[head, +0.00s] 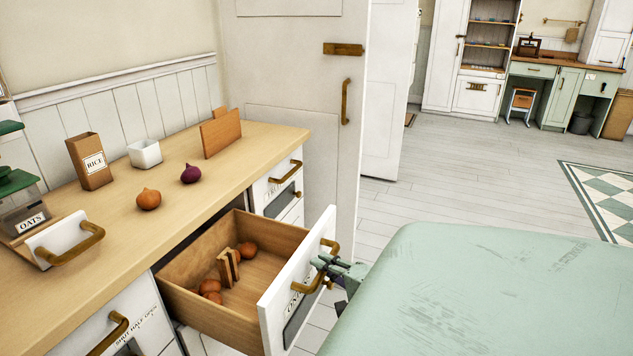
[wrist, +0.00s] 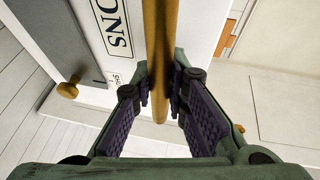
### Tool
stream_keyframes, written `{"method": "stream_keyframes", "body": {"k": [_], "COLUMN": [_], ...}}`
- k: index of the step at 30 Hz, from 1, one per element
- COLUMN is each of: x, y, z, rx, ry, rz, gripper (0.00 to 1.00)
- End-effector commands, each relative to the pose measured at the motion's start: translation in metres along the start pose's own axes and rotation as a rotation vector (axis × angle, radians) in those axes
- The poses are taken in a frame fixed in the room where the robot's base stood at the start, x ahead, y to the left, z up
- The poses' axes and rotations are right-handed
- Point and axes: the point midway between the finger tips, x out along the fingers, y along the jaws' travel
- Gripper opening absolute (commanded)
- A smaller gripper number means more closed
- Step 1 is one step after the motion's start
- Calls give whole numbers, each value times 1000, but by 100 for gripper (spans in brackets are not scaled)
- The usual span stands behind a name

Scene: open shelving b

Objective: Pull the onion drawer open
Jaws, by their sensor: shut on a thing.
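The onion drawer (head: 271,318) stands well out from the counter, with its wooden inside in view. My gripper (head: 327,264) is at the drawer's brass handle (head: 309,286). In the wrist view its fingers (wrist: 162,88) are shut on the handle bar (wrist: 160,40), one on each side. The exact contact at the fingertips is partly hidden.
Other drawers flank the open one. Floor (head: 420,180) is clear behind my green body.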

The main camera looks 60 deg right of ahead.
Motion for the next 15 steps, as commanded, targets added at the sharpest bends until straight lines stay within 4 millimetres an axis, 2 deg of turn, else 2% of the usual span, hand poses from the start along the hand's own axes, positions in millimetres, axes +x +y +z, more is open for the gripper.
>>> {"method": "stream_keyframes", "body": {"k": [9,10,15], "x": [-1,-1,-1], "y": [1,1,1], "z": [0,0,0], "rx": [2,2,2], "ry": [0,0,1], "rz": [1,1,1], "gripper": [0,16,27]}}
